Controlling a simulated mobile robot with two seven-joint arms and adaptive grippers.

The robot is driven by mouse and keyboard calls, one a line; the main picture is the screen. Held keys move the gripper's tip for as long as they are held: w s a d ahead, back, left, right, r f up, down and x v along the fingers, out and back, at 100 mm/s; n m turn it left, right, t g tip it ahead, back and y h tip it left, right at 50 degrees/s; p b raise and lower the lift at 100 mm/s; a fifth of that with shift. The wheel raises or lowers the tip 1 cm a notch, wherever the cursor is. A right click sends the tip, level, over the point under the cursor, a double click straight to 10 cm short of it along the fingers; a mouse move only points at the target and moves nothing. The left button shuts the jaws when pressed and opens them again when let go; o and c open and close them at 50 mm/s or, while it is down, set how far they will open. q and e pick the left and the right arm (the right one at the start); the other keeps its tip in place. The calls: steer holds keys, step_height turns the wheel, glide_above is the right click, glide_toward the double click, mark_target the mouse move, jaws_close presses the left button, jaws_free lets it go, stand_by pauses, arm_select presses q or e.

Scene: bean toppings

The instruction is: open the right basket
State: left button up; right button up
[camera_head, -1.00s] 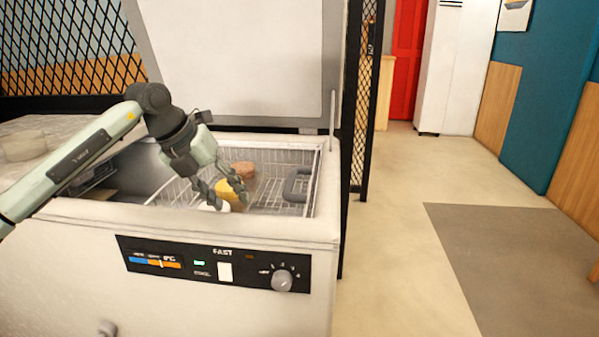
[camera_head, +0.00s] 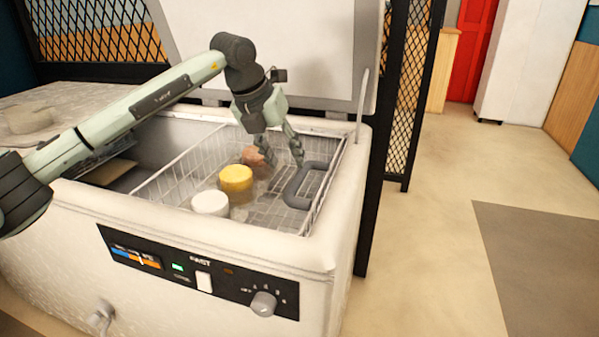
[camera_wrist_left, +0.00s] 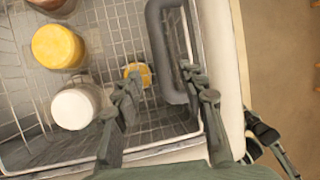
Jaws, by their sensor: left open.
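The right basket (camera_head: 185,167) is a white wire basket inside the open chest freezer. Its dark grey loop handle (camera_head: 304,187) is on the basket's right side; it also shows in the wrist view (camera_wrist_left: 163,48). My left gripper (camera_head: 284,160) is open and empty over the basket, just behind and left of the handle in the head view. In the wrist view its fingers (camera_wrist_left: 161,84) appear on either side of the handle's lower part; I cannot tell whether they touch it. A dark, jointed part at the wrist view's lower right looks like my right gripper (camera_wrist_left: 265,132).
A yellow jar (camera_head: 236,178), a white jar (camera_head: 210,203) and a brownish jar (camera_head: 252,156) stand in the basket. The raised freezer lid (camera_head: 270,45) is behind. A black mesh partition (camera_head: 408,95) stands close right; floor beyond is clear.

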mark_target(295, 179)
arm_select(q)
steer(key=x, duration=0.6)
steer(key=shift+d+f+p, duration=0.1)
steer(key=shift+f+p, duration=0.2)
arm_select(e)
steer(key=shift+s+f, duration=0.25)
steer(key=shift+f, duration=0.55)
arm_select(q)
jaws_close()
